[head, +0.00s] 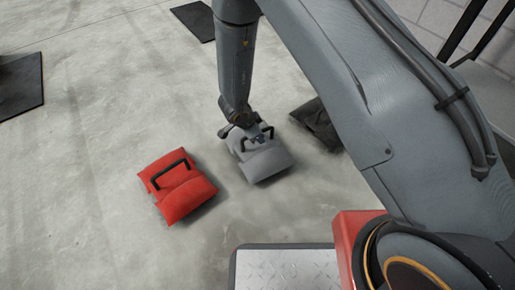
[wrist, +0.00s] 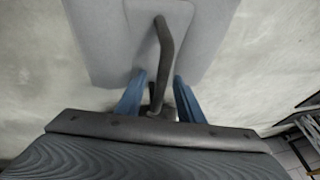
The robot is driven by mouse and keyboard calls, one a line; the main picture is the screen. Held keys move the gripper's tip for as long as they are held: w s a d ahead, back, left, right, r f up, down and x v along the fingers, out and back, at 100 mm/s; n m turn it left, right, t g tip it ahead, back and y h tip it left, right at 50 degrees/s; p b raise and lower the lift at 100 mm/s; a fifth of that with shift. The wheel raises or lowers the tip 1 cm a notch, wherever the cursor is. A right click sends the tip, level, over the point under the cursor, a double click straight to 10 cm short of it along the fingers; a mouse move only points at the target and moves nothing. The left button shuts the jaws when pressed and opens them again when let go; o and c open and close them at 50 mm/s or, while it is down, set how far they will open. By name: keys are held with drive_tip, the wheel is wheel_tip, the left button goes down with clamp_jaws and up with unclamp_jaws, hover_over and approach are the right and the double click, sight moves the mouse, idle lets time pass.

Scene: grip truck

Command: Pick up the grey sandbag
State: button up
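The grey sandbag (head: 267,163) lies on the concrete floor near the middle of the head view, with a dark handle on top. It also fills the top of the wrist view (wrist: 97,40), where its handle (wrist: 164,45) runs toward me. My gripper (head: 256,139) is down at the bag's far half. In the wrist view, the two blue fingers of my gripper (wrist: 159,88) are apart, one on each side of the handle's near end. A gap shows between each finger and the handle. My arm hides part of the bag's far edge in the head view.
A red sandbag (head: 181,190) with a black handle lies to the left, with a floor gap between. A black sandbag-like object (head: 318,124) lies close on the right, partly behind my arm. Dark mats lie at far left (head: 20,84) and top (head: 196,20).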

drive_tip(key=shift+f, duration=0.2)
idle(0.3)
drive_tip(key=shift+c, duration=0.4)
drive_tip(key=c, duration=0.7)
clamp_jaws()
drive_tip(key=shift+s+d, duration=0.1)
drive_tip(key=shift+r, duration=0.1)
